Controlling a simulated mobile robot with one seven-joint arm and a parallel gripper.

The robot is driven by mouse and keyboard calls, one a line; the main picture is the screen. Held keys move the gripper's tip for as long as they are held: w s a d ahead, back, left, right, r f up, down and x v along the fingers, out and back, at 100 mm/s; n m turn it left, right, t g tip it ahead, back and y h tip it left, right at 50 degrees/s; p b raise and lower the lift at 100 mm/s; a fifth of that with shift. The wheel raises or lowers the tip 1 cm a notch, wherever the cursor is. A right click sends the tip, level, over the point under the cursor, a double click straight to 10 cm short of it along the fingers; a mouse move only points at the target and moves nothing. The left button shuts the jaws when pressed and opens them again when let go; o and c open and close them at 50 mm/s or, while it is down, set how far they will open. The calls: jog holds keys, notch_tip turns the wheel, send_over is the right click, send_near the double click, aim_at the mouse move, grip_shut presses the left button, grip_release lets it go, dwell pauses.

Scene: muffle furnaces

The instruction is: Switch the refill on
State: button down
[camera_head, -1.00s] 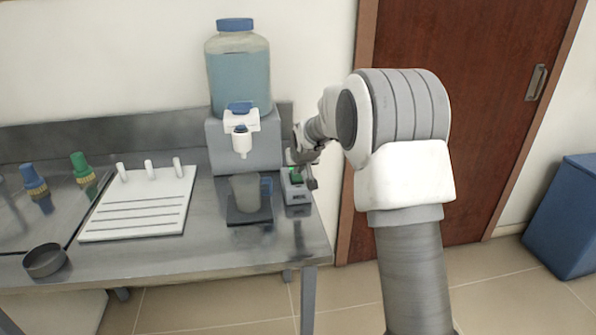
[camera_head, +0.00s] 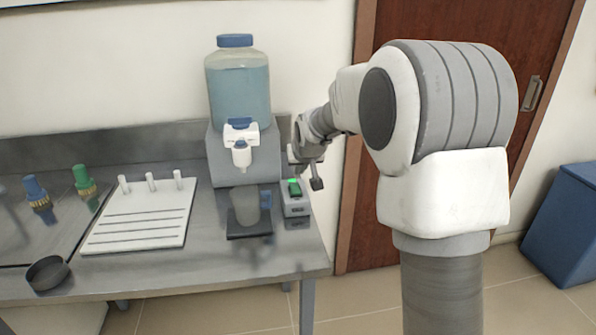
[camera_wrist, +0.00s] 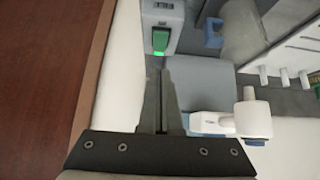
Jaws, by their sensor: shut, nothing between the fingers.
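The refill switch box (camera_head: 296,204) is a small grey unit at the right end of the bench, beside the dispenser. The rocker also shows lit in the wrist view (camera_wrist: 160,40), just beyond my fingertips. My gripper (camera_head: 312,172) is shut and empty, close to the box and apart from the rocker in the head view. Its closed fingers point toward the rocker in the wrist view (camera_wrist: 160,75). The dispenser's blue-capped tank (camera_head: 238,85) holds bluish liquid above a white tap (camera_head: 241,153).
A translucent jug (camera_head: 245,200) with a blue handle stands on a dark pad under the tap. A door is behind my arm.

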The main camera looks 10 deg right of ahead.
jog(key=shift+s+f+v, duration=0.15)
jog(key=shift+v, duration=0.75)
jog(key=shift+s+f+v, duration=0.15)
jog(key=shift+s+v, duration=0.05)
jog(key=shift+v, duration=0.75)
jog(key=shift+r, duration=0.1)
jog(key=s+r+g+p, duration=0.1)
jog(key=s+r+p, duration=0.2)
jog(key=s, duration=1.5)
jog(key=s+d+r+g+p, duration=0.1)
jog(key=s+r+p, duration=0.3)
jog(key=s, duration=1.4)
notch_tip(320, 180, up, 3)
jog(key=shift+s+g, duration=0.3)
jog(key=shift+s, duration=0.1)
